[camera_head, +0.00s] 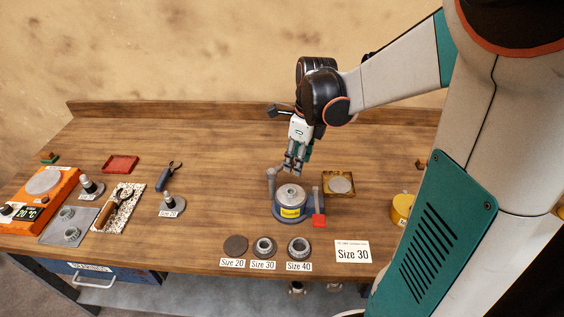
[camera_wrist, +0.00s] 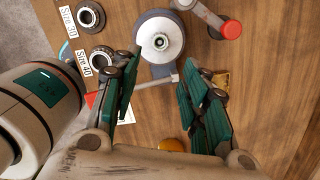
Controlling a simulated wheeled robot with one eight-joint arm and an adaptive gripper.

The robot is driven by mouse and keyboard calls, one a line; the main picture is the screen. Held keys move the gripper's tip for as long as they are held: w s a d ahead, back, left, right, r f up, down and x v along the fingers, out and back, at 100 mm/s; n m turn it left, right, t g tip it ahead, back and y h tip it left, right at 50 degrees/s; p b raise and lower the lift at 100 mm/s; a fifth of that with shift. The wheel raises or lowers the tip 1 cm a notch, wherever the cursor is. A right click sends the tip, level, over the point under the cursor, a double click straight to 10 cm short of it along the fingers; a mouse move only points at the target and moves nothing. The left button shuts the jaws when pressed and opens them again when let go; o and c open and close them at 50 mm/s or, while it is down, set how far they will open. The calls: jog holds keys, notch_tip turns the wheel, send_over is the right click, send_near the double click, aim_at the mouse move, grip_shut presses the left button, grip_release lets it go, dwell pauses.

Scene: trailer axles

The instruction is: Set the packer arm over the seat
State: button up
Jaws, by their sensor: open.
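The round blue-grey packer (camera_head: 291,208) stands on the bench with a yellow label on its front. Its pale round seat (camera_head: 290,193) faces up; in the wrist view the seat (camera_wrist: 160,40) shows a dark centre hole and nothing over it. A lever with a red end (camera_head: 318,221) is on the packer's right. My gripper (camera_head: 294,169) is open and empty, above and behind the packer.
Size 20, Size 30 and Size 40 parts (camera_head: 264,247) lie in front, with a Size 30 card (camera_head: 352,251). A small framed tray (camera_head: 338,184) is right of the packer. An orange heater (camera_head: 40,195), pliers (camera_head: 169,176) and a red tray (camera_head: 120,164) are left. The bench behind is clear.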

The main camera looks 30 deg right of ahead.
jog(key=shift+w, duration=0.1)
jog(key=c, duration=0.4)
jog(key=shift+w+r+n, duration=0.1)
jog(key=shift+w+n, duration=0.05)
jog(key=shift+n, duration=0.35)
grip_shut()
jog(key=w+d+r+n+t, duration=0.1)
jog(key=w+n, duration=0.6)
jog(key=n, duration=0.7)
jog(key=w+d+r+n+t+p, duration=0.1)
jog(key=w+n, duration=0.6)
jog(key=n, duration=0.8)
notch_tip(320, 180, up, 3)
jog(key=shift+d+f+t, duration=0.1)
jog(key=shift+d+t, duration=0.3)
jog(key=shift+d, duration=0.35)
